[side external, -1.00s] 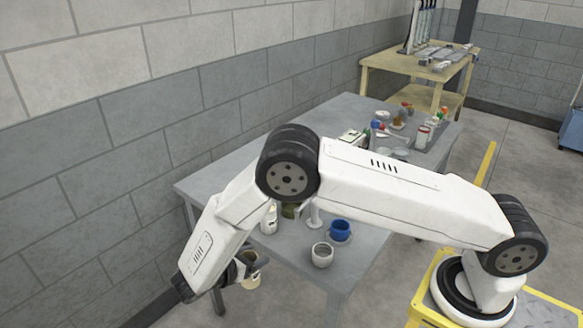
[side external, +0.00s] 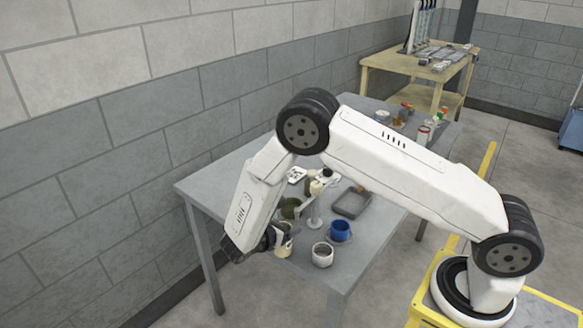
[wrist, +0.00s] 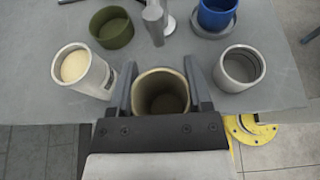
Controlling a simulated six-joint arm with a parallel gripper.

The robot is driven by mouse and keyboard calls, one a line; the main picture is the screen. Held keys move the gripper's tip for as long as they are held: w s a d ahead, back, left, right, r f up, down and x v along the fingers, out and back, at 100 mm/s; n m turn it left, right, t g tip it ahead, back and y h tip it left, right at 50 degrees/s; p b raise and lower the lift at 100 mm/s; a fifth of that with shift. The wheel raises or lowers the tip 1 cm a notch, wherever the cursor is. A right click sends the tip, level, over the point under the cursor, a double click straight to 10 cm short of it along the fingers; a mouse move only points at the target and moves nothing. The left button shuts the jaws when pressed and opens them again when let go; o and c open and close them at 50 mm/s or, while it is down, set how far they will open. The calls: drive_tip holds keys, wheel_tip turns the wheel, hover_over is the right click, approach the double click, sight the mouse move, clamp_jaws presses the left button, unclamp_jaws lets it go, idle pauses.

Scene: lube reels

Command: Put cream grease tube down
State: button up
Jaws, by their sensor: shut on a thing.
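My gripper (wrist: 160,80) is shut on the cream grease tube (wrist: 161,88), an open-topped cream cylinder with a dark inside. The tube stands roughly upright between the two fingers, over the table's near edge in the wrist view. In the side view, the tube (side external: 284,246) shows beside my gripper (side external: 276,238), at the table's front left part. Its underside is hidden, so I cannot tell whether it touches the table.
In the wrist view, a white can with cream contents (wrist: 96,80) stands left of the tube and a grey-white cup (wrist: 239,68) right. Behind are a green cup (wrist: 111,28), a metal stand (wrist: 154,22) and a blue cup (wrist: 216,15). A grey tray (side external: 352,203) lies farther back.

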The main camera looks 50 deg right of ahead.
drive_tip(key=d, duration=0.4)
drive_tip(key=shift+d, duration=0.2)
drive_tip(key=shift+f, duration=0.3)
drive_tip(key=shift+f, duration=0.1)
drive_tip(key=o, duration=1.3)
drive_tip(key=shift+c, duration=0.2)
drive_tip(key=v, duration=1.2)
